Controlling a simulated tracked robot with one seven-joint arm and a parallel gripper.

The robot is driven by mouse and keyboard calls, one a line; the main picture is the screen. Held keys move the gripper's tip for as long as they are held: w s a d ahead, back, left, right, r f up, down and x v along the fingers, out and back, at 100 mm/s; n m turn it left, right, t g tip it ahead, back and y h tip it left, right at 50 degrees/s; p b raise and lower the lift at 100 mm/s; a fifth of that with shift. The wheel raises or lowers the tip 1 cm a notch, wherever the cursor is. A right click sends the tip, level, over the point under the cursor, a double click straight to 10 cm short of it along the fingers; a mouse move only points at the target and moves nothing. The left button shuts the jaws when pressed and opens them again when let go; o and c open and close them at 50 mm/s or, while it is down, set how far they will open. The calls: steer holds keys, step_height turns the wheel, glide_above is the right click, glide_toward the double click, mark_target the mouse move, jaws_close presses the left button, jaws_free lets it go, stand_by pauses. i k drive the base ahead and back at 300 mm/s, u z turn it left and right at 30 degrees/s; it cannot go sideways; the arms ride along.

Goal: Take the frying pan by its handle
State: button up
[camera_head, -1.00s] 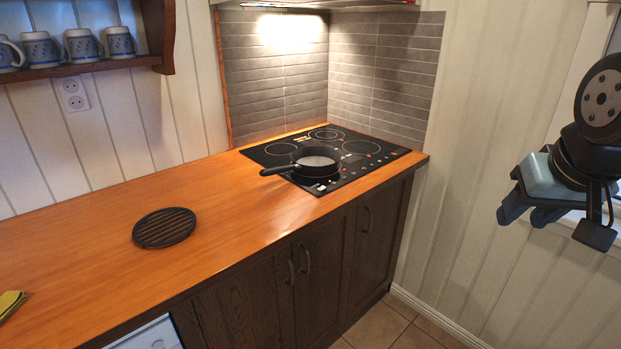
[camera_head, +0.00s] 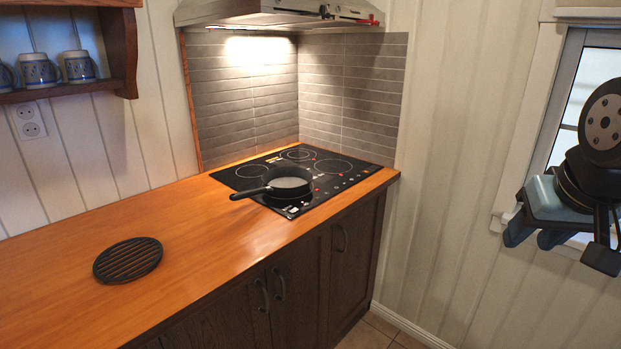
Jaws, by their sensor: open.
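A black frying pan (camera_head: 290,183) sits on the front left part of the black cooktop (camera_head: 335,177). Its handle (camera_head: 250,193) points left and reaches over the wooden counter. My gripper (camera_head: 565,245) hangs at the right edge of the view, in front of the wall and window. It is open and empty, far to the right of the pan and apart from it.
A round black slatted trivet (camera_head: 128,260) lies on the wooden counter (camera_head: 190,225). The counter between trivet and pan is clear. A range hood (camera_head: 265,12) hangs above the cooktop. A shelf with mugs (camera_head: 78,66) is at the upper left. Dark cabinets (camera_head: 310,265) stand below the counter.

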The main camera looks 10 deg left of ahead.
mark_target(286, 180)
steer(key=z, duration=0.05)
steer(key=i, duration=1.15)
steer(key=u, duration=0.75)
steer(key=i, duration=0.35)
steer(key=u, duration=0.1)
steer(key=k, duration=0.95)
steer(key=u, duration=0.2)
steer(key=i, duration=0.95)
steer(key=z, duration=0.1)
